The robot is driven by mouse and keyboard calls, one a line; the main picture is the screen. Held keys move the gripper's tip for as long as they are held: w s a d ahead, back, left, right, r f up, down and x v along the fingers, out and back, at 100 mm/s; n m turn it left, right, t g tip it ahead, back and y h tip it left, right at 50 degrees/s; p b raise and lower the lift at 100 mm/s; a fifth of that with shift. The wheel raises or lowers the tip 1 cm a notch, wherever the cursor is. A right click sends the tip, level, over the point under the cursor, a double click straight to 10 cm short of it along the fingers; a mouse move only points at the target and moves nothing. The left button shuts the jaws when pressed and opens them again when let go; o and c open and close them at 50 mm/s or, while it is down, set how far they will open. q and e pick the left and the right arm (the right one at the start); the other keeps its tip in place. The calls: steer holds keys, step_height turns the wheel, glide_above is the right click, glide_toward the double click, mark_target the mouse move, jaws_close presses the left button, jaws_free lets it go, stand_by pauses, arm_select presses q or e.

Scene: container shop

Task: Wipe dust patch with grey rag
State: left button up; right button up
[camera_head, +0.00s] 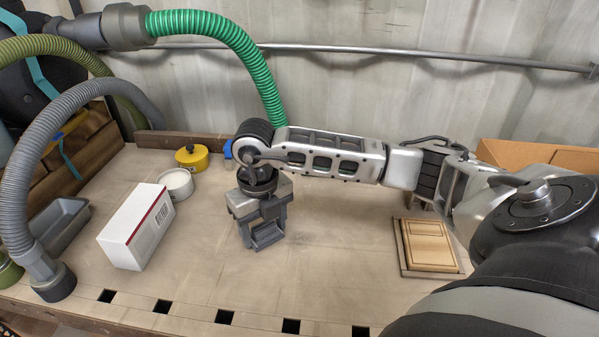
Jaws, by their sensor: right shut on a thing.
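My right gripper (264,238) reaches in from the right and points down at the middle of the wooden workbench (330,270). It is shut on a small grey piece, which I take to be the grey rag (267,236). The rag is mostly hidden between the fingers and hard to tell from the grey gripper. It is low, at or just above the bench top; contact is not clear. I cannot make out a distinct dust patch on the pale wood. My left gripper is not in view.
A white box (130,232), grey tray (58,226), white tin (175,183) and yellow pot (191,157) stand to the left. A grey hose (20,165) ends at the front left. A wooden panel (428,243) lies to the right. Bench between is clear; slots line its front edge.

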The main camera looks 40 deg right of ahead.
steer(key=shift+s+a, duration=0.8)
steer(key=shift+a, duration=0.2)
steer(key=shift+s+r+p, duration=0.1)
steer(key=shift+r+p, duration=0.25)
steer(key=shift+p, duration=0.2)
steer(key=shift+r+p, duration=0.3)
steer(key=shift+r, duration=0.65)
step_height(320, 180, up, 2)
steer(key=shift+r+p, duration=0.1)
steer(key=shift+p, duration=0.7)
step_height(320, 180, up, 3)
steer(key=shift+d+f+p, duration=0.1)
steer(key=shift+p, duration=0.95)
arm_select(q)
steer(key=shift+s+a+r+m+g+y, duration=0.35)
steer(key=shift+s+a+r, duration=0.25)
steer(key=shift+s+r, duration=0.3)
arm_select(e)
steer(key=shift+r, duration=0.25)
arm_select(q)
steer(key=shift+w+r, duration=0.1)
